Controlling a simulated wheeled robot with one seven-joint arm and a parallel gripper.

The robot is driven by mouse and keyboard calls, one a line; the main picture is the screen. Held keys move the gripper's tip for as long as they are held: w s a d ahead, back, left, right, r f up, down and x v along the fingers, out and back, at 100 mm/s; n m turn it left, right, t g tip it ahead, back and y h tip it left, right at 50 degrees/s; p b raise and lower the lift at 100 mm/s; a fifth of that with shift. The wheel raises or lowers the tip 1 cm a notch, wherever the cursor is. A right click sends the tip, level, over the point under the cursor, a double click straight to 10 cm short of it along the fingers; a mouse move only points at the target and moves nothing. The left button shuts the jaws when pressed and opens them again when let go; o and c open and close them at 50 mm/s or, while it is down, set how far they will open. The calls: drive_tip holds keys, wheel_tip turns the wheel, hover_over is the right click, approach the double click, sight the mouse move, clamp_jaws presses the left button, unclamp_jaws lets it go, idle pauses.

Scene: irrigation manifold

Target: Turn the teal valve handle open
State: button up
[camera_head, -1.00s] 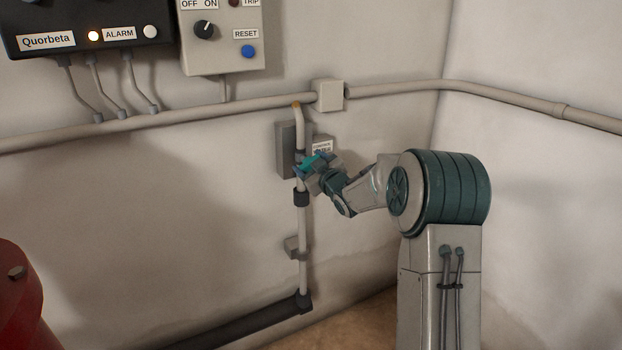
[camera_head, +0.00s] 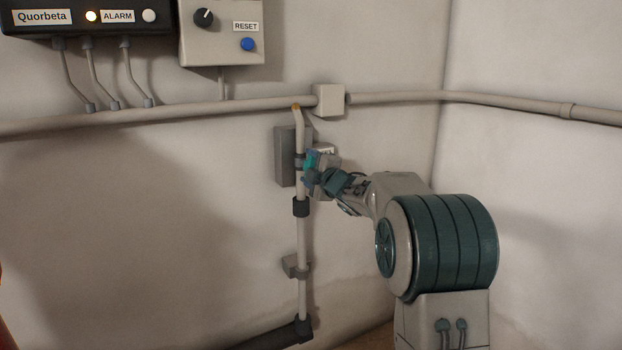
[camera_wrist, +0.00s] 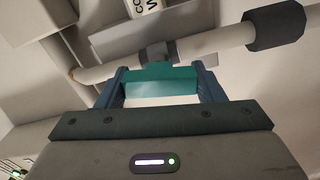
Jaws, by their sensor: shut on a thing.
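The teal valve handle (camera_head: 310,159) sits on the upright pale pipe (camera_head: 302,235) near the wall, mostly covered by my gripper (camera_head: 311,170) in the head view. In the wrist view the teal handle (camera_wrist: 160,74) lies across the gap between the two blue fingers of my gripper (camera_wrist: 159,80). The fingers are shut on it, one at each side. The pipe runs just beyond the handle there. In the head view the visible teal part looks roughly upright, close beside the pipe. The handle's exact angle is hard to tell.
A grey wall box (camera_head: 285,155) is behind the pipe, with a partly hidden white label beside it. A horizontal conduit (camera_head: 200,115) with a junction box (camera_head: 329,99) runs above. A control box (camera_head: 220,45) hangs at the upper left.

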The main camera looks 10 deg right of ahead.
drive_tip(key=shift+n+b, duration=0.8)
drive_tip(key=shift+n, duration=0.3)
drive_tip(key=o, duration=1)
drive_tip(key=shift+s, duration=0.1)
drive_tip(key=p+v, duration=0.1)
drive_tip(key=v, duration=1.2)
drive_tip(key=shift+s+d, duration=0.15)
drive_tip(key=shift+s, duration=0.15)
